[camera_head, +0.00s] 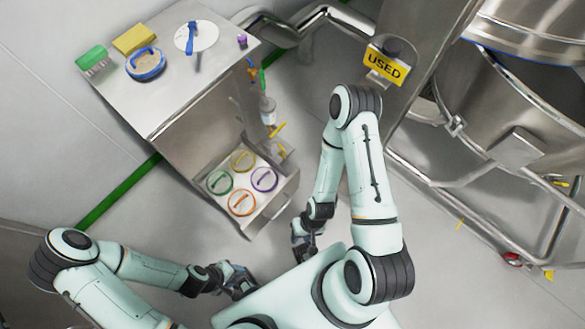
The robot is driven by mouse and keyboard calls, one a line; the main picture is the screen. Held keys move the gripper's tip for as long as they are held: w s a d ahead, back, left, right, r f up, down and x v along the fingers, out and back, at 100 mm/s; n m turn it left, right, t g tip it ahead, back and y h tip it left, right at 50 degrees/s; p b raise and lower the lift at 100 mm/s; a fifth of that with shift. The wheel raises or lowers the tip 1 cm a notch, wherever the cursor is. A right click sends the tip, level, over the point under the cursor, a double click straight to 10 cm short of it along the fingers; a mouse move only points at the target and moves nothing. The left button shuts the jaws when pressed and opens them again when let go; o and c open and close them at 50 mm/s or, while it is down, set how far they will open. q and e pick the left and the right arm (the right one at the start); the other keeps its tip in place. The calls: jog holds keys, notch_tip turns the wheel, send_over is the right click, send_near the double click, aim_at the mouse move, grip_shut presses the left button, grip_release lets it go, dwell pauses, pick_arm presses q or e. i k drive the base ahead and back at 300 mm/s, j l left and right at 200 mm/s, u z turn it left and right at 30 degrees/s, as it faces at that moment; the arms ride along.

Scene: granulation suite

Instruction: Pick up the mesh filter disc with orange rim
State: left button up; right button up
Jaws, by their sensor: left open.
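The mesh filter disc with orange rim (241,203) lies in an open drawer (262,222) of a steel cabinet, at the end nearest me. A green-rimmed disc (220,182), a yellow-rimmed disc (243,160) and a purple-rimmed disc (264,180) lie beside it. My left gripper (243,283) is open, below the drawer in the picture and apart from the orange disc. My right gripper (303,250) is to the right of the drawer, apart from the discs; its fingers are too small and dark to read.
The steel cabinet top (165,95) holds a green brush (92,58), a yellow block (135,39), a blue-rimmed bowl (146,65) and a white disc with a blue tool (192,38). A yellow USED sign (385,66) and steel vessel (520,100) stand right. Floor left of the drawer is clear.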

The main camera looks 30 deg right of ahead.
aim_at(243, 202)
jog(key=l+z, duration=0.2)
jog(key=z, duration=0.25)
jog(key=k+l+z, duration=0.1)
jog(key=l+z, duration=0.2)
jog(key=z, duration=0.15)
jog(key=l+z, duration=0.2)
jog(key=z, duration=0.2)
jog(key=l+u, duration=0.7)
jog(key=k+l+u, duration=0.1)
jog(key=u, duration=0.3)
jog(key=k+l+u, duration=0.15)
jog(key=u, duration=0.25)
jog(key=k+l+u, duration=0.1)
jog(key=u, duration=0.3)
